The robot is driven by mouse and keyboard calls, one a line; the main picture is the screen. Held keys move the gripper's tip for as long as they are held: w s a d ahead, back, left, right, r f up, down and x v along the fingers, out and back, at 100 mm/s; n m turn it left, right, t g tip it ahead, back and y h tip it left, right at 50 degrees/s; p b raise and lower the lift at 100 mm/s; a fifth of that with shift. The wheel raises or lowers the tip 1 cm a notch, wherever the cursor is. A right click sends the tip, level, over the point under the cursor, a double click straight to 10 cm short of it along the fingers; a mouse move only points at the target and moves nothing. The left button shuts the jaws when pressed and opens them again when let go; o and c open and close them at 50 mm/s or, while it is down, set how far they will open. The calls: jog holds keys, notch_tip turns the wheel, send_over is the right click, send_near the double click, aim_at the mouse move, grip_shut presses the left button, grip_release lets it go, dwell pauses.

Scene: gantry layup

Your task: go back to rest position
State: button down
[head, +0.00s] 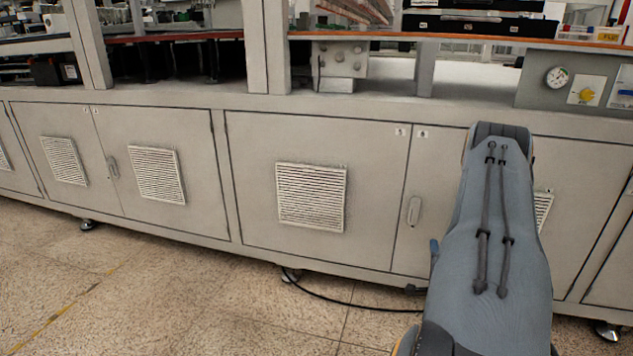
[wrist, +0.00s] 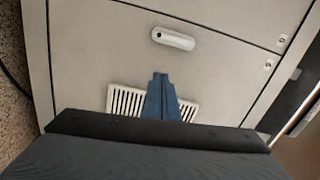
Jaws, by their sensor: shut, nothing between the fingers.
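My gripper (wrist: 160,78) shows in the wrist view as blue-grey fingers that taper to a closed tip. The fingers are together with nothing between them. They stand in front of a pale cabinet door with a white vent grille (wrist: 125,101) and a handle (wrist: 173,39).
A long row of grey cabinets (head: 370,150) with vent grilles (head: 311,197) faces me. A black cable (head: 345,302) lies on the speckled floor (head: 180,300). The floor at the left is clear. A gauge (head: 556,77) and black cases (head: 480,25) are above.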

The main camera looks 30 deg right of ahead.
jog(key=w+a+r+n+g+y, duration=0.1)
jog(key=w+a+r+n+y, duration=0.5)
jog(key=w+a, duration=0.75)
jog(key=a+r+n+g+y, duration=0.2)
jog(key=a+r+n, duration=0.2)
jog(key=a, duration=0.5)
jog(key=a+r+n+g+y, duration=0.1)
jog(key=a+r+n+g, duration=0.2)
jog(key=a, duration=0.7)
jog(key=a+r+n+y, duration=0.2)
jog(key=a+r+n, duration=0.25)
jog(key=a, duration=0.45)
jog(key=s+a+r+n+g+y, duration=0.1)
jog(key=s+a+r+n+g, duration=0.25)
jog(key=s+a, duration=0.75)
jog(key=s+a+r+n+g+p, duration=0.1)
jog(key=s+a+r+n+g, duration=0.25)
jog(key=s, duration=0.55)
jog(key=s+a+r+n, duration=0.35)
jog(key=s+a, duration=0.25)
jog(key=s, duration=0.4)
jog(key=d+r+m+p, duration=0.3)
jog(key=d+r+p, duration=0.6)
jog(key=p, duration=0.9)
jog(key=shift+w+d+r, duration=0.15)
jog(key=shift+d+r, duration=0.05)
jog(key=shift+r, duration=0.15)
